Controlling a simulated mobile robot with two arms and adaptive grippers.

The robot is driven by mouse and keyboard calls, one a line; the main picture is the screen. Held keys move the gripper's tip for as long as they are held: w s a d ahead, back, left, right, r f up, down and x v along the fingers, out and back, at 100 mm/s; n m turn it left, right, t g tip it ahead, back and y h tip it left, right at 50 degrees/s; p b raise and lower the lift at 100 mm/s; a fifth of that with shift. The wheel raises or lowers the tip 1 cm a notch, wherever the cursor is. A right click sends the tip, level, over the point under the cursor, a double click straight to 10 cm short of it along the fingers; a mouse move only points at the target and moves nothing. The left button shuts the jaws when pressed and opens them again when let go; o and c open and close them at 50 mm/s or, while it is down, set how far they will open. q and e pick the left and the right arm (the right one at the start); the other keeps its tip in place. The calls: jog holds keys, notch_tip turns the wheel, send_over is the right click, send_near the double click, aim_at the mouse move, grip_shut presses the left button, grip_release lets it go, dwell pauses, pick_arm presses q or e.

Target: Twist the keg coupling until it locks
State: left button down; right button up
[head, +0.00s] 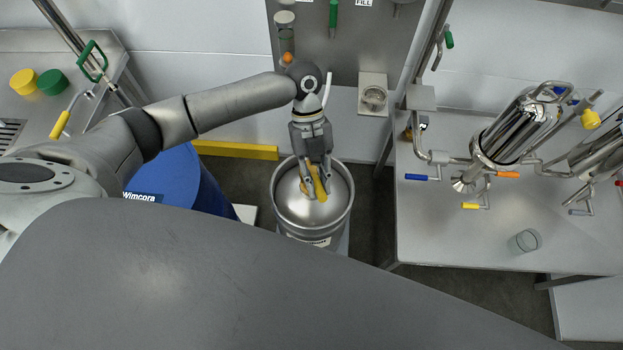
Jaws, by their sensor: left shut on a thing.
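A steel keg (292,212) stands upright on the floor in the middle of the head view. A yellow keg coupling (319,184) sits over the centre of the keg's top. My left gripper (316,190) reaches down from above and is shut on the coupling, with its fingers on either side of it. The gripper hides part of the coupling and the spot where it meets the keg, so I cannot tell how it is seated. My right gripper does not show.
A blue drum (178,188) stands left of the keg. A steel table (480,245) with valves, a tank (520,125) and a glass beaker (525,241) is at the right. A grey wall panel (345,60) is behind. Yellow and green caps (52,82) lie at the far left.

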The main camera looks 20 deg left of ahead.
pick_arm(q)
jog(key=shift+s+a+f+m+y+b, duration=0.1)
jog(key=shift+a+m+y+b, duration=0.1)
jog(key=shift+m+y+b, duration=0.3)
jog(key=shift+s+m, duration=0.1)
jog(key=shift+m, duration=0.2)
jog(key=shift+a+g, duration=0.1)
jog(key=shift+g, duration=0.2)
jog(key=shift+s+a+m+y, duration=0.1)
jog(key=shift+a+m+y, duration=0.2)
jog(key=shift+m, duration=0.4)
jog(key=shift+m+b, duration=0.3)
jog(key=c, duration=1.3)
grip_release()
jog(key=shift+a, duration=0.1)
